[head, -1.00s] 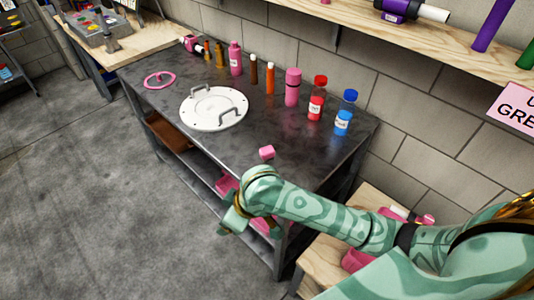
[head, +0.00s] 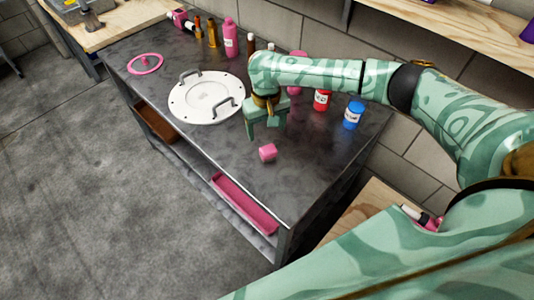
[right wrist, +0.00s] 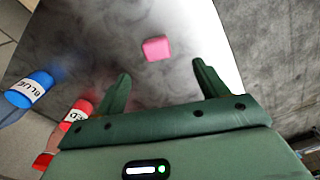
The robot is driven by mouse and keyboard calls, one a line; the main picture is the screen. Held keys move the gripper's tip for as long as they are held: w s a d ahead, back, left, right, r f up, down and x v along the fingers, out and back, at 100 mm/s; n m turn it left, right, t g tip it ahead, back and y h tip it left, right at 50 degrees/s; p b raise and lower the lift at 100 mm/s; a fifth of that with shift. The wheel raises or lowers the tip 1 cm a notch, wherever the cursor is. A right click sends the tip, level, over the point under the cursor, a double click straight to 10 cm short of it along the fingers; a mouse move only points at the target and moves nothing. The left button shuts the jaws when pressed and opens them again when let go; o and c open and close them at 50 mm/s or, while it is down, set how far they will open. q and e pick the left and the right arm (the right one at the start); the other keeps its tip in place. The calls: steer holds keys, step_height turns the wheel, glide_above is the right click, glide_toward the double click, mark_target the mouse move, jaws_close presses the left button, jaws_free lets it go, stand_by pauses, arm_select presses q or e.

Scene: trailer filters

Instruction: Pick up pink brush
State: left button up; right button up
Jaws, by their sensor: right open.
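I cannot make out a clear pink brush. A small pink block (head: 267,152) lies on the dark metal table, near its front edge; in the right wrist view it shows (right wrist: 156,48) beyond and between the fingertips. My green right gripper (head: 267,133) is open and empty above the table, behind the block and apart from it; its two spread fingers also show in the right wrist view (right wrist: 163,75). A pink and white item (head: 420,215), partly hidden by my arm, lies on a wooden surface at the lower right. My left gripper is out of view.
The dark table (head: 190,140) holds a white round lid (head: 205,98) with handles, a pink ring (head: 146,64), a pink bottle (head: 231,40) and red (head: 322,100) and blue (head: 353,113) bottles beside my arm. A pink tray (head: 245,205) is below. The table's front right is clear.

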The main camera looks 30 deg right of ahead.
steer(key=b, duration=0.2)
glide_above(268, 149)
steer(key=f, duration=0.5)
steer(key=shift+w+a+f, duration=0.1)
steer(key=shift+w+a, duration=0.1)
steer(key=shift+a, duration=0.15)
steer(key=shift+s+d+f, duration=0.25)
steer(key=shift+f, duration=0.5)
step_height(268, 149, down, 5)
steer(key=b, duration=0.3)
steer(key=shift+d, duration=0.15)
steer(key=shift+c, duration=0.6)
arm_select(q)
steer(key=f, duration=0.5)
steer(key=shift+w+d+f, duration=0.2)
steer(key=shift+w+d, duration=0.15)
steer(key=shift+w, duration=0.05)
arm_select(e)
steer(key=c, duration=1)
steer(key=shift+r, duration=0.2)
